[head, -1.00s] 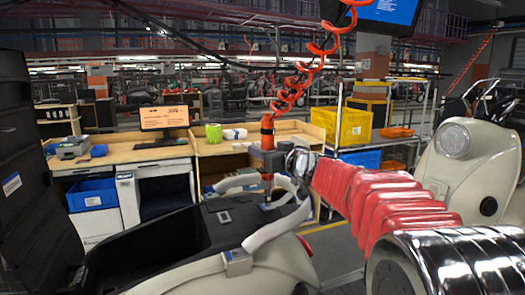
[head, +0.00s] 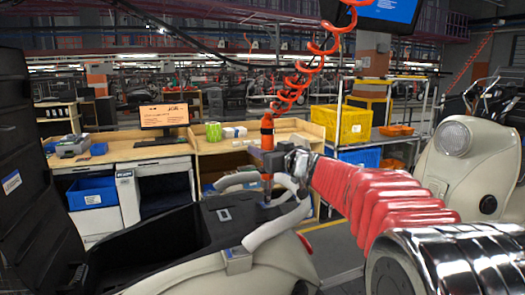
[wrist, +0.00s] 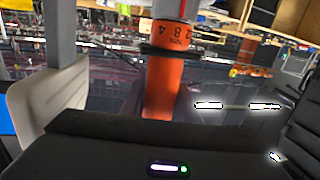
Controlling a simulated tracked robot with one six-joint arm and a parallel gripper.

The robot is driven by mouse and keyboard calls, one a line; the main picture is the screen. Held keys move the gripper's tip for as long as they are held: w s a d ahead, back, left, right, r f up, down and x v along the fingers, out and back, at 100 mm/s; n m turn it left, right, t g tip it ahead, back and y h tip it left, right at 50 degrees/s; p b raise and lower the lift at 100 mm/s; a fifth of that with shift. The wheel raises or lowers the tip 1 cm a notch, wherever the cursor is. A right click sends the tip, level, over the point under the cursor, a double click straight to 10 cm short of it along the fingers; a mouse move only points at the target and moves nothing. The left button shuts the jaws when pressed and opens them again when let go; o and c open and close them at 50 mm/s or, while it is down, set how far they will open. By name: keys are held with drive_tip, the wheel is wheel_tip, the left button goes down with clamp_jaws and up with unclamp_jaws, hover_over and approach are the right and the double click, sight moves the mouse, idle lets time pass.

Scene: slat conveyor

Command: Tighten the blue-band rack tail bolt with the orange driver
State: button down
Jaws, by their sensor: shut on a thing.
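The driver's lower end reaches down by the rack. I cannot tell whether it touches a bolt. The bolt and the blue band are not discernible.
A wooden workbench (head: 222,147) with a monitor (head: 163,117) stands behind the scooter. A yellow bin (head: 355,126) sits on a cart at right. Another cream scooter (head: 455,165) stands at far right. A tall black panel (head: 25,170) is at left.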

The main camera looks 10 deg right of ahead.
drive_tip(key=shift+f, duration=0.5)
idle(0.7)
drive_tip(key=shift+r, duration=1.05)
idle(1.8)
drive_tip(key=shift+r, duration=2.7)
